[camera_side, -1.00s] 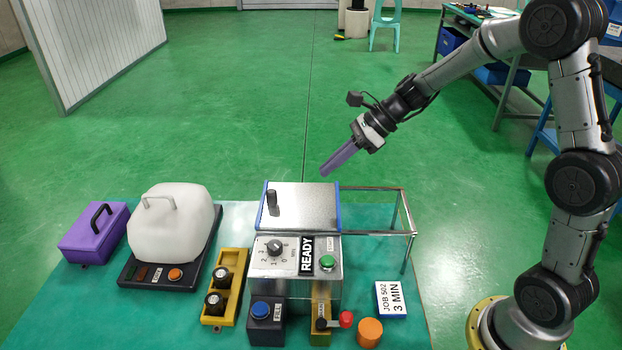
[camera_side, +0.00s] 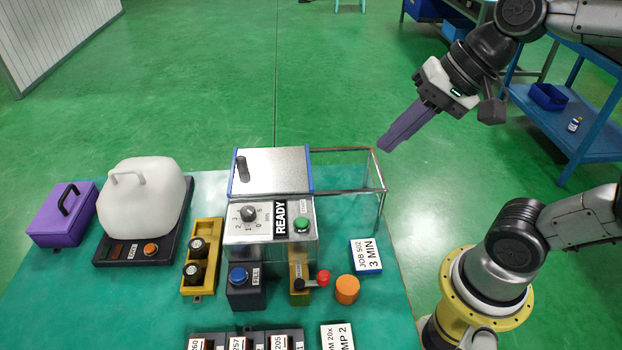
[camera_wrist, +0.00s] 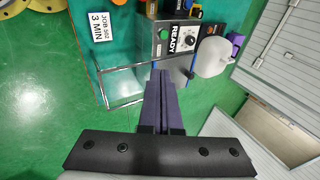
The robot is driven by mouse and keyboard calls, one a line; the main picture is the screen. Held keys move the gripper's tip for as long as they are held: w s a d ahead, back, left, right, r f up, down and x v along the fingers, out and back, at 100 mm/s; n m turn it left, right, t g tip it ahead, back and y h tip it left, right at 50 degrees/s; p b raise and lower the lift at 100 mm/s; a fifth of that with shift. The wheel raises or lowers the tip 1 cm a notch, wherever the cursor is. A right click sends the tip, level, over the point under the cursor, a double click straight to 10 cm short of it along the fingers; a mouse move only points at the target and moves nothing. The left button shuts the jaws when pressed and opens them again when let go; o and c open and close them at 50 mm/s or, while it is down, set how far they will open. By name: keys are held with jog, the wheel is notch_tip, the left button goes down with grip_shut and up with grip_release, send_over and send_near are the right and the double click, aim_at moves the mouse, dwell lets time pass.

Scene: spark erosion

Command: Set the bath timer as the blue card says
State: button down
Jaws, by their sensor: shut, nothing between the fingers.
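The blue-edged card (camera_side: 366,255) reads "JOB 502 3 MIN" and lies on the right of the bench; it also shows in the wrist view (camera_wrist: 102,22). The bath timer is a dark knob (camera_side: 248,212) on a white numbered scale marked MIN, on the front of a metal unit with a READY sign (camera_side: 280,217). The knob shows in the wrist view (camera_wrist: 190,40) too. I cannot clearly tell which number it points at. My gripper (camera_side: 384,146) is shut and empty, in the air near the back right corner of the wire frame. Its purple fingers (camera_wrist: 159,80) touch nothing.
The wire frame (camera_side: 349,149) juts right from the unit. A green button (camera_side: 302,224), blue FILL button (camera_side: 238,274), red-knobbed lever (camera_side: 323,277) and orange cylinder (camera_side: 346,289) crowd the front. A white jug-like container (camera_side: 140,200) and purple box (camera_side: 62,215) stand left.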

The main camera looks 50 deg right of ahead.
jog(key=s+d+f+n+h, duration=0.3)
jog(key=s+d+f+n, duration=0.1)
jog(key=n, duration=0.5)
jog(key=shift+s+d, duration=0.75)
jog(key=shift+d, duration=0.05)
